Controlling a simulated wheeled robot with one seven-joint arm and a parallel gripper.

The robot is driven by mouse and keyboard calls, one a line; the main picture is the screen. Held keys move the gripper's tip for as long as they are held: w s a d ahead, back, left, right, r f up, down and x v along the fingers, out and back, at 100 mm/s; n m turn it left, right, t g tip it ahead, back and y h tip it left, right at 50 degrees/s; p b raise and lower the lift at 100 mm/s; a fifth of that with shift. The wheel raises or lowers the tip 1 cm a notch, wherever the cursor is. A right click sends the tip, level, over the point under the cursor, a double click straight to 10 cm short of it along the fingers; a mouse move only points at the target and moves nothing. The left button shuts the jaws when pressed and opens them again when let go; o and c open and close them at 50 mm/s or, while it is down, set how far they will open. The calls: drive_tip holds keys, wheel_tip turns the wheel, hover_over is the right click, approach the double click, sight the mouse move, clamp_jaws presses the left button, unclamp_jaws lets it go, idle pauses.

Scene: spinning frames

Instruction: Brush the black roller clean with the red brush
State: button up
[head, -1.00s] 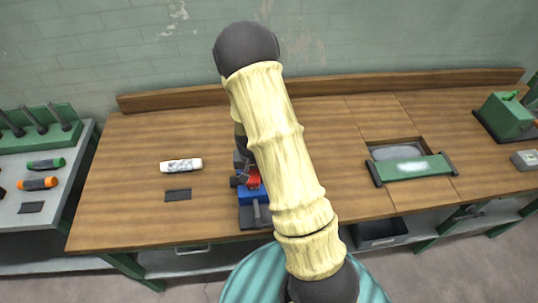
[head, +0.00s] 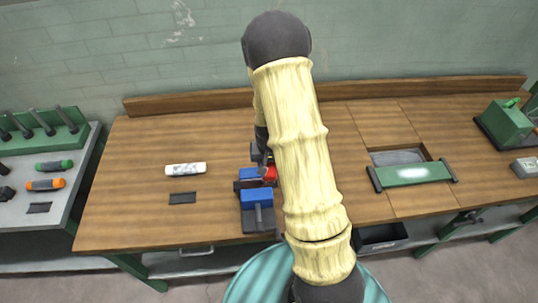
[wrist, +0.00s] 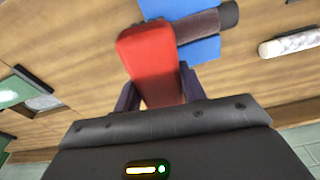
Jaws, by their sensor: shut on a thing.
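The red brush (wrist: 148,55) is in my gripper (wrist: 156,92); the dark fingers are shut on its two sides in the wrist view. The brush (head: 270,173) shows red in the head view, partly behind my arm. The black roller (wrist: 203,25) lies across a blue stand (wrist: 200,50). The brush's far end overlaps one end of the roller in the wrist view; I cannot tell whether they touch. In the head view the blue stand (head: 257,195) is on the bench and the roller (head: 242,185) shows as a short dark piece.
A white cylinder (head: 186,169) and a dark pad (head: 183,198) lie on the wooden bench (head: 130,170) to the left. A green bar (head: 412,172) spans a recess at the right. A tool shelf stands far left. The bench between is clear.

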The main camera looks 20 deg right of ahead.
drive_tip(key=shift+r+p, duration=0.75)
drive_tip(key=shift+r, duration=0.6)
drive_tip(key=shift+f, duration=0.1)
